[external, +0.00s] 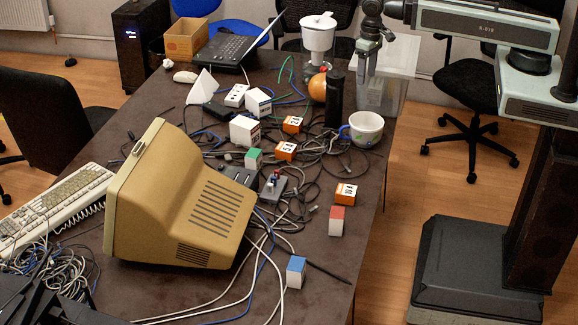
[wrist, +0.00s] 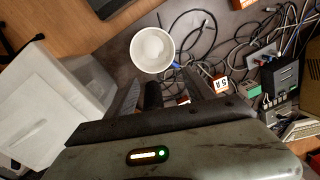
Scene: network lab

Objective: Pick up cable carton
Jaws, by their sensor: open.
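No label in view marks one thing as the cable carton. Small cartons on the table include a red-and-white one (external: 336,221), a blue-and-white one (external: 296,272), a green-topped one (external: 253,158) and larger white ones (external: 245,130). Orange number-marked blocks (external: 346,194) lie among them. An open cardboard box (external: 186,40) stands at the back left. My gripper (external: 367,72) is open and empty above the table's back right edge, apart from all the cartons. In the wrist view its fingers (wrist: 160,92) spread beside a dark upright cylinder (external: 334,98); the green-topped carton (wrist: 248,89) lies right.
A white mug (external: 366,128) and an orange ball (external: 318,88) stand near the cylinder. A filter jug (external: 317,40) is behind. Loose cables (external: 300,180) tangle across the middle. A beige monitor (external: 180,200) blocks the front left. A translucent bin (external: 392,90) stands beyond the right edge.

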